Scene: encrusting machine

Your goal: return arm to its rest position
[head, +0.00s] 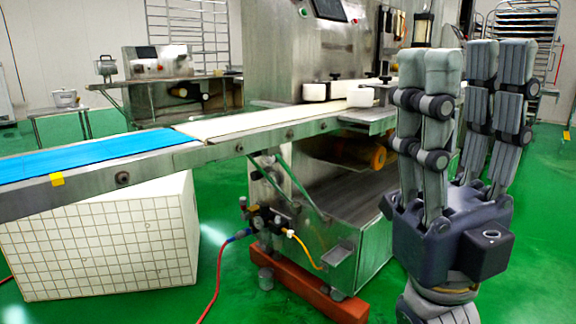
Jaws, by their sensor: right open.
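My right gripper (467,75) is at the right of the head view, close to the camera. Its grey fingers point up and stand apart, open, with nothing between them. It is held upright in front of the right end of the encrusting machine (282,65) and hides part of it. I cannot tell whether it touches anything, but it looks apart from the machine. My left gripper is not in view.
A conveyor (225,127) with a blue belt part (85,153) runs from the left to the machine. A white tiled block (105,240) stands under it. A red beam (315,290) and a red hose (214,285) lie on the green floor. Racks stand behind.

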